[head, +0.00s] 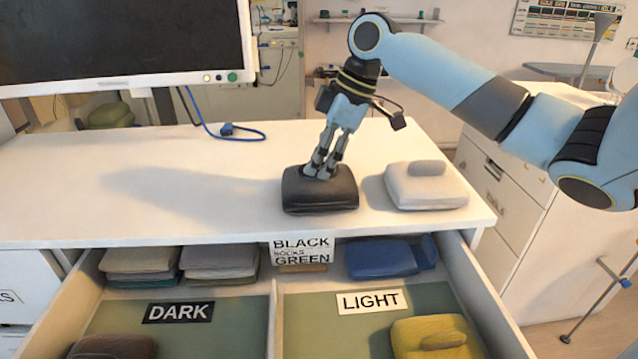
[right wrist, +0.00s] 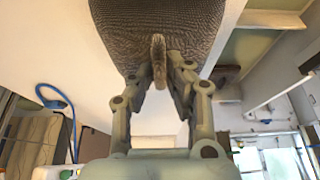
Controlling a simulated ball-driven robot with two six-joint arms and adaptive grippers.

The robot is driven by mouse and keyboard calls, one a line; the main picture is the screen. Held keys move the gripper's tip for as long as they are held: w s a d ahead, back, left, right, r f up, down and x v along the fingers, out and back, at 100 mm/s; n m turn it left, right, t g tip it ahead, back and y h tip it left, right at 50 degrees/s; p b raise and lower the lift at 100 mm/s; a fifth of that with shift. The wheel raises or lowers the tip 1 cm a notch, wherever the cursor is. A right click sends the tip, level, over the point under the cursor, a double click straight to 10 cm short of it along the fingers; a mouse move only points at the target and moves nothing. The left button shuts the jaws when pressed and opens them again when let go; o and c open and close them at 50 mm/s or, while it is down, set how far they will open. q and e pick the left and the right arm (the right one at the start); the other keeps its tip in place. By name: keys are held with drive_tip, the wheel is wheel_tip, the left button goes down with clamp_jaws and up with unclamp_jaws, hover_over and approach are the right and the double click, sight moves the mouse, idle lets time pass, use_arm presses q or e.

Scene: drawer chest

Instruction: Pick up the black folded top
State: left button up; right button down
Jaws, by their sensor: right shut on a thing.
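The black folded top (head: 320,196) lies on the white chest top near its front edge in the head view. My right gripper (head: 322,172) comes down on it from above and is shut on it. In the right wrist view, the fingers (right wrist: 160,75) pinch a raised ridge of the dark ribbed cloth of the top (right wrist: 120,35). In the head view the top appears to rest on the surface; I cannot tell whether it is slightly raised. My left gripper is not in view.
A white folded garment (head: 425,190) lies just right of the black top. Below, an open drawer (head: 275,310) has DARK and LIGHT sections, with a blue garment (head: 385,258), a yellow one (head: 435,338) and grey stacks (head: 220,262). A monitor (head: 125,45) stands at the left. The chest top's left is clear.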

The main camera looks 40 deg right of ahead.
drive_tip(key=shift+r, duration=0.55)
wheel_tip(320, 180, up, 3)
drive_tip(key=shift+f+b, duration=0.1)
drive_tip(key=shift+b, duration=0.25)
drive_tip(key=s+d+r+p, duration=0.1)
drive_tip(key=s+d+r, duration=0.1)
drive_tip(key=d, duration=0.3)
drive_tip(key=s+d+r+p, duration=0.1)
drive_tip(key=s+d+r, duration=0.1)
drive_tip(key=d+r, duration=0.3)
drive_tip(key=shift+s+d, duration=0.3)
drive_tip(key=shift+d, duration=0.05)
